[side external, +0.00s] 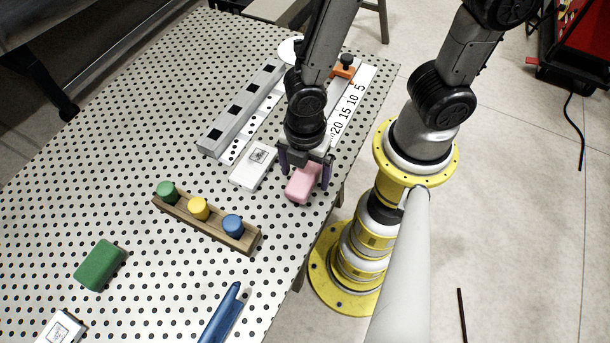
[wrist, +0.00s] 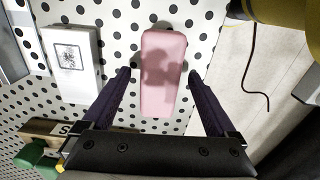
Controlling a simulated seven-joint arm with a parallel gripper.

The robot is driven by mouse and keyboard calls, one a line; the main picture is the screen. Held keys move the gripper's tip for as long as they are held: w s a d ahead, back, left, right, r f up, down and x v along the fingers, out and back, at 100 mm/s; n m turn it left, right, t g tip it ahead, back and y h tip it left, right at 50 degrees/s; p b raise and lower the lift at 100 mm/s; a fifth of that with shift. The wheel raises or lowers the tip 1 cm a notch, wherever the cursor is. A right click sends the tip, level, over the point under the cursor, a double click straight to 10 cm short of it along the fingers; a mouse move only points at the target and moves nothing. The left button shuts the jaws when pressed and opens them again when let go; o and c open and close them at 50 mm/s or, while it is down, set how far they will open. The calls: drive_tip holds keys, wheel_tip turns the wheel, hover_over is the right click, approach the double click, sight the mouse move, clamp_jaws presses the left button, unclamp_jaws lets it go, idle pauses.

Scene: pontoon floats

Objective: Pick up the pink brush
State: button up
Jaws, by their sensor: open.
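The pink brush (side external: 302,184) is a rounded pink block lying on the perforated table near its right edge. In the wrist view the pink brush (wrist: 163,72) lies lengthwise between the two dark fingers. My gripper (side external: 304,176) is open over it, with one finger on each side. In the wrist view my gripper (wrist: 158,76) shows a gap between each fingertip and the brush. I cannot tell how far the fingertips are above the table.
A white box (side external: 254,166) lies just left of the brush. A wooden rack (side external: 185,216) with green, yellow and blue knobs stands nearby. A green block (side external: 101,265) and a blue tool (side external: 219,318) lie further off. A grey rail (side external: 240,108) and ruler (side external: 353,100) are behind.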

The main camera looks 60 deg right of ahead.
sight(305, 173)
clamp_jaws()
idle(0.5)
wheel_tip(305, 173, up, 10)
drive_tip(key=shift+f, duration=0.1)
idle(0.5)
